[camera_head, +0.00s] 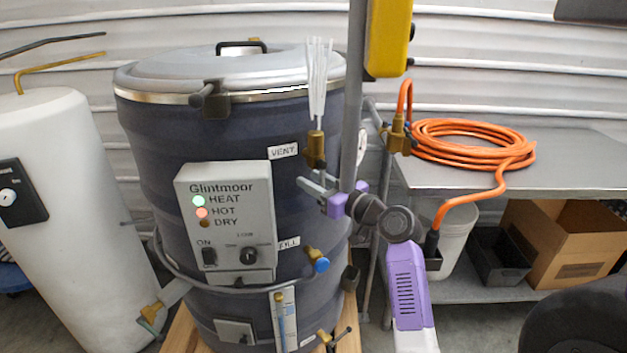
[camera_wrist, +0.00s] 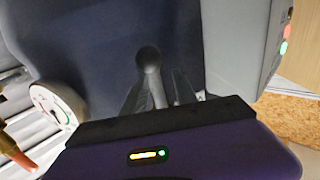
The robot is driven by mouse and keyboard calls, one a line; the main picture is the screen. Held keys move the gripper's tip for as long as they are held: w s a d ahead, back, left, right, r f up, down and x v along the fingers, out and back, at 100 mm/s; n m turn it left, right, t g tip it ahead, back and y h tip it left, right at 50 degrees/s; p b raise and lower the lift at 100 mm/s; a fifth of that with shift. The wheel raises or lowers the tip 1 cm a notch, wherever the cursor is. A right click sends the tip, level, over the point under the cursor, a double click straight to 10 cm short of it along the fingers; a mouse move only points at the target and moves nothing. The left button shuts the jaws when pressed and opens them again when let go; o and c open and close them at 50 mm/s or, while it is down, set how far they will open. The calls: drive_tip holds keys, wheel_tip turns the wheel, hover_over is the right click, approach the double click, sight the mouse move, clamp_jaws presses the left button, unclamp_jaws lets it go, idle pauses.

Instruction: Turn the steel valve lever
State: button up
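A brass vent valve (camera_head: 315,148) sits on the side of the dark blue vessel (camera_head: 150,145), below a white plume and beside a "VENT" label. In the wrist view, a grey lever with a dark ball end (camera_wrist: 148,60) stands between the two fingers. My gripper (camera_head: 316,186) is just below the vent valve. It also shows in the wrist view (camera_wrist: 155,95), with its fingers apart on either side of the lever stem. The left finger looks close to the stem, and a small gap shows at the right one. Contact cannot be made out. In the head view the lever is mostly hidden.
A control box (camera_head: 228,215) projects from the vessel left of my gripper. A blue-handled fill valve (camera_head: 318,262) is below. At right, a steel table (camera_head: 570,165) holds a coiled orange hose (camera_head: 470,140). A round gauge (camera_wrist: 52,108) is at left in the wrist view.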

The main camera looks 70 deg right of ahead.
clamp_jaws()
idle(1.4)
